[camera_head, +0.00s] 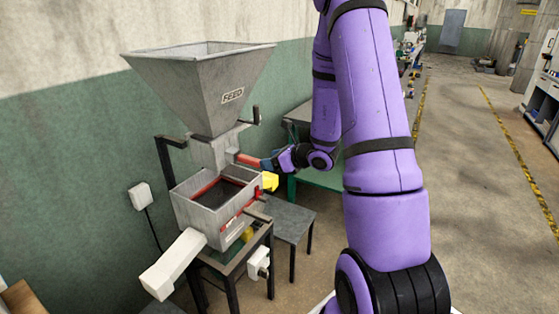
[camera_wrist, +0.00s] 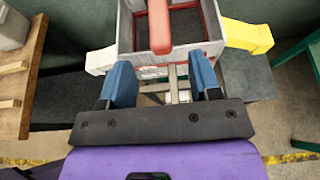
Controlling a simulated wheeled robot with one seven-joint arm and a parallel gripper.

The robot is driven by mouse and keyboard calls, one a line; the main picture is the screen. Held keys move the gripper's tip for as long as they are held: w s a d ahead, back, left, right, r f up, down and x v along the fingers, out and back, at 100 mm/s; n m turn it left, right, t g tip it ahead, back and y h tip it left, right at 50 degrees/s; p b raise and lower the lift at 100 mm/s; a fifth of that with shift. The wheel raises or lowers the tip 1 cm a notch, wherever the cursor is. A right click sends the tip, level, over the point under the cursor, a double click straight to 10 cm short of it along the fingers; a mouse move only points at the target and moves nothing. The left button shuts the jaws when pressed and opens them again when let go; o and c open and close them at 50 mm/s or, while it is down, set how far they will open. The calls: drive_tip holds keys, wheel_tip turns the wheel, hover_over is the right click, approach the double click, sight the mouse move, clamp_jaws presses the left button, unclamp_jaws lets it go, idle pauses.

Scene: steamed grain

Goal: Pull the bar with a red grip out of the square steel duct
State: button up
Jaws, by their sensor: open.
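The square steel duct (camera_head: 210,153) is the grey neck under the feed hopper in the head view. The bar's red grip (camera_head: 247,159) sticks out of its right side, roughly level. The bar inside the duct is hidden. My gripper (camera_head: 267,163) is open at the grip's outer end. In the wrist view the red grip (camera_wrist: 159,28) comes down from the top edge, and its rounded end lies between and just ahead of the blue fingertips of my gripper (camera_wrist: 161,72). Gaps show on both sides and nothing is held. The duct is not clear in the wrist view.
A grey hopper (camera_head: 205,80) stands above an open box (camera_head: 203,219) with a dark mesh and red edging. A yellow spout (camera_head: 270,181) and a white chute (camera_head: 175,265) jut from the machine. A low grey table (camera_head: 287,222) stands at right; open floor lies beyond.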

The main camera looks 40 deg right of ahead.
sight(257, 160)
drive_tip(key=x, duration=0.6)
drive_tip(key=shift+w+f, duration=0.15)
drive_tip(key=shift+w, duration=0.2)
clamp_jaws()
idle(0.3)
drive_tip(key=s+d, duration=0.3)
drive_tip(key=s, duration=0.6)
drive_tip(key=shift+s, duration=0.25)
idle(0.7)
drive_tip(key=shift+d, duration=0.15)
unclamp_jaws()
